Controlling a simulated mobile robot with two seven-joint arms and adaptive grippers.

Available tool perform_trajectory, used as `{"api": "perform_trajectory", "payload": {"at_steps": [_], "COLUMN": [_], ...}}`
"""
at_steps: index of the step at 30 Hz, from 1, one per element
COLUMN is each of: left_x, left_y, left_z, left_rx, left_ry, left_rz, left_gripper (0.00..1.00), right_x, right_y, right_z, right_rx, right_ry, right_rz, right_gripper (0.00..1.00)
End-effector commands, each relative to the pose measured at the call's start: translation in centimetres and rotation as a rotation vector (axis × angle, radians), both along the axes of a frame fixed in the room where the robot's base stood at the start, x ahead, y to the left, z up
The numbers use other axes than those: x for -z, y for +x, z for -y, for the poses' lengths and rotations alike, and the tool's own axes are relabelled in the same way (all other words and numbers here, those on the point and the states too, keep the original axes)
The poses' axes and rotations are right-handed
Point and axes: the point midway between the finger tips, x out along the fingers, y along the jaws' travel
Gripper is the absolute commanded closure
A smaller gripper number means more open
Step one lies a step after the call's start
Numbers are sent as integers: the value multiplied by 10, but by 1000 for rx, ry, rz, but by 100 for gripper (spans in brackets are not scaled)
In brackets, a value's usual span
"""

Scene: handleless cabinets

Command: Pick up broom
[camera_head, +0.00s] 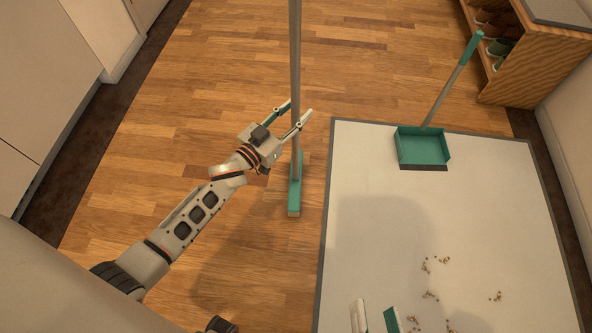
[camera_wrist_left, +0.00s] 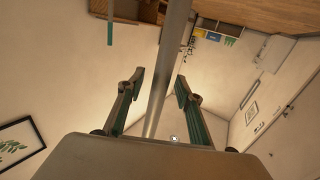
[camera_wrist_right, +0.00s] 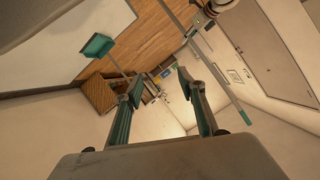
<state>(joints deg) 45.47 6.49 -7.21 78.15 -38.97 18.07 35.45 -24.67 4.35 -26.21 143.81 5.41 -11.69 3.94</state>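The broom stands upright on the wood floor, with a grey handle (camera_head: 295,60) and a teal head (camera_head: 295,190). My left gripper (camera_head: 297,112) is open around the handle, above the head. In the left wrist view the handle (camera_wrist_left: 172,65) passes between the two spread fingers of this gripper (camera_wrist_left: 161,79), with gaps visible beside it. My right gripper (camera_head: 374,317) is at the bottom edge of the head view, over the mat. The right wrist view shows it (camera_wrist_right: 160,78) open and empty, with the broom (camera_wrist_right: 222,92) off to the right.
A teal dustpan (camera_head: 423,147) with an upright handle stands at the back of the white mat (camera_head: 480,200). Several small crumbs (camera_head: 430,295) lie on the mat. A wooden shoe shelf (camera_head: 530,70) is at the back right. Cabinets (camera_head: 45,75) line the left; the floor behind the broom is clear.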

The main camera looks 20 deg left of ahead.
Motion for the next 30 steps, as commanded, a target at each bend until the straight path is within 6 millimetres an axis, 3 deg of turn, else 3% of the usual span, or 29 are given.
{"api": "perform_trajectory", "payload": {"at_steps": [3,7,8,22,26,30], "left_x": [-1,-1,-1,-11,-29,-62], "left_y": [0,0,0,1,3,5], "left_z": [0,0,0,0,0,0], "left_rx": [0,0,0,1,2,2], "left_ry": [0,0,0,-1,0,1], "left_rz": [1,1,1,7,15,23], "left_gripper": [65,98,100,100,100,100], "right_x": [-1,-1,-1,-5,-11,-16], "right_y": [0,0,0,3,8,14], "right_z": [0,0,0,3,9,31], "right_rx": [0,0,0,-6,-27,-79], "right_ry": [1,-1,-1,-24,-85,-251], "right_rz": [1,1,1,16,43,84], "right_gripper": [60,60,60,60,60,60]}}
